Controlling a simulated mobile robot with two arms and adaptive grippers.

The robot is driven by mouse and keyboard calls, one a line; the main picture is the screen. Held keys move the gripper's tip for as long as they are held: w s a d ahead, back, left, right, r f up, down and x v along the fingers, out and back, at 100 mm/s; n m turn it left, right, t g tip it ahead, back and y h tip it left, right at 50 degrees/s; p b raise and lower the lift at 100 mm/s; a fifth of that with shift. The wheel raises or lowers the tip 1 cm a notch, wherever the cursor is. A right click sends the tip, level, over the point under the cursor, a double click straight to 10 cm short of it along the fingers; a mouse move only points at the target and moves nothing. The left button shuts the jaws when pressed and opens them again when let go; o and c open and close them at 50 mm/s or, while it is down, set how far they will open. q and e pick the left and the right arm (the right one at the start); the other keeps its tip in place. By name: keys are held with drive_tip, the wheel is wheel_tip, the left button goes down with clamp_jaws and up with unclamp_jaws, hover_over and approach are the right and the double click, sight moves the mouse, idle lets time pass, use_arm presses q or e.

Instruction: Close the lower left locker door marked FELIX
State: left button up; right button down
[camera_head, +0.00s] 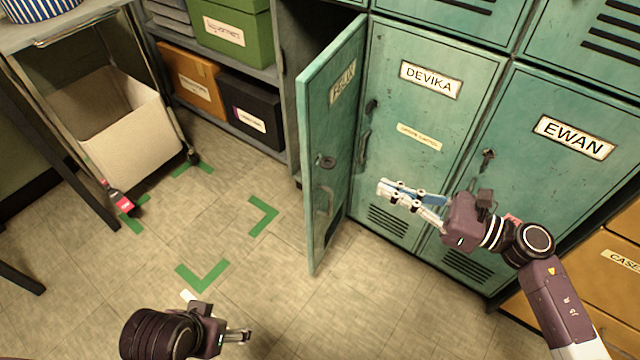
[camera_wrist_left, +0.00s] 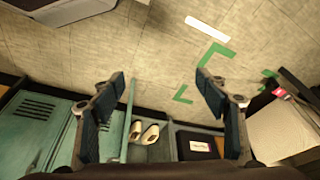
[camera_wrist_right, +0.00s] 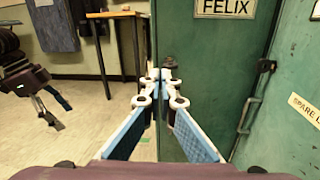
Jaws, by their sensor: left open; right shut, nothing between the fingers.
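The FELIX door (camera_head: 334,125) stands wide open, roughly at right angles to the locker row, its labelled face turned right. Its label is hard to read in the head view but reads FELIX in the right wrist view (camera_wrist_right: 226,6). My right gripper (camera_head: 382,189) is shut and empty, on the labelled side of the door, pointing left at it. In the right wrist view its tips (camera_wrist_right: 163,78) overlap the door; I cannot tell whether they touch. The left wrist view shows the door edge-on (camera_wrist_left: 130,112).
Shoes (camera_wrist_left: 146,132) sit beside the door in the left wrist view. The DEVIKA (camera_head: 430,130) and EWAN (camera_head: 555,170) doors are shut. A shelf with a black box (camera_head: 252,112) and a cream bin (camera_head: 118,130) stand left.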

drive_tip(key=n, duration=0.1)
use_arm(q)
drive_tip(key=shift+s+r, duration=0.15)
drive_tip(key=shift+r, duration=0.5)
use_arm(e)
approach(309, 164)
drive_tip(key=shift+g, duration=0.4)
drive_tip(key=x, duration=0.7)
drive_tip(key=shift+w+r, duration=0.2)
use_arm(q)
drive_tip(key=shift+a+p, duration=0.15)
drive_tip(key=shift+p, duration=0.15)
